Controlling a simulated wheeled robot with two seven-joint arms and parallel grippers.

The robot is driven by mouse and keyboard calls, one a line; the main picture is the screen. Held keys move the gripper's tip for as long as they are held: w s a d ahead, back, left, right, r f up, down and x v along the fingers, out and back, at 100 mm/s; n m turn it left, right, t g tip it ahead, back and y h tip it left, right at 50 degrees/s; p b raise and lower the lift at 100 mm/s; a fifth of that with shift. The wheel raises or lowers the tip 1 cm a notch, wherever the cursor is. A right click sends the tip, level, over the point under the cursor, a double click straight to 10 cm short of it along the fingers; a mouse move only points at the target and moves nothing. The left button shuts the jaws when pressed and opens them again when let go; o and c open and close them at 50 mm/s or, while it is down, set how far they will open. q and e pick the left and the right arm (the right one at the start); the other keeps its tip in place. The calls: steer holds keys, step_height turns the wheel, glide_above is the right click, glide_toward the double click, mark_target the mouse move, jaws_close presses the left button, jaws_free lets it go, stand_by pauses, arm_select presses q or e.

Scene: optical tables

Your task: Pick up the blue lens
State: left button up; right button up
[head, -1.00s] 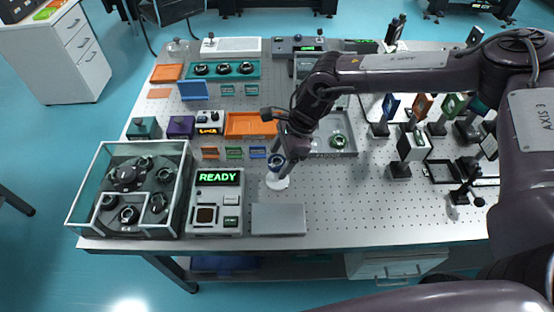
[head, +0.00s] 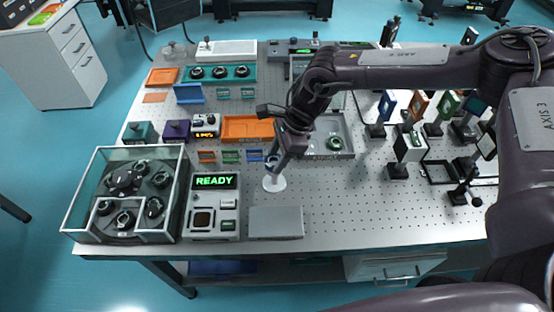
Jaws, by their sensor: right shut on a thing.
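My right gripper (head: 272,164) comes in from the right and points down over the front middle of the table. It is shut on a small dark ring with a bluish tint, which looks like the blue lens (head: 271,160). The fingers and wrist hide part of it. A round white stand (head: 274,184) is directly below the gripper on the perforated table. Whether the lens is clear of the stand is hard to tell. My left gripper is not in view.
A glass-walled case (head: 72,213) with dark round parts stands at the front left, beside a device reading READY (head: 214,181). A grey plate (head: 276,222) lies in front. A grey tray (head: 345,152) holds a green-ringed lens. Upright optic mounts (head: 408,147) crowd the right; the front right is clear.

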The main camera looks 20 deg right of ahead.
mark_target(277, 159)
step_height(277, 159, up, 18)
steer(key=f+b, duration=0.1)
steer(key=b, duration=0.3)
steer(key=s+d+f+n+g+h, duration=0.3)
steer(key=s+f+n, duration=0.5)
steer(key=n, duration=1.1)
steer(key=shift+s+f+g+h, duration=0.3)
steer(key=shift+s+g+h, duration=0.45)
steer(key=shift+g, duration=0.25)
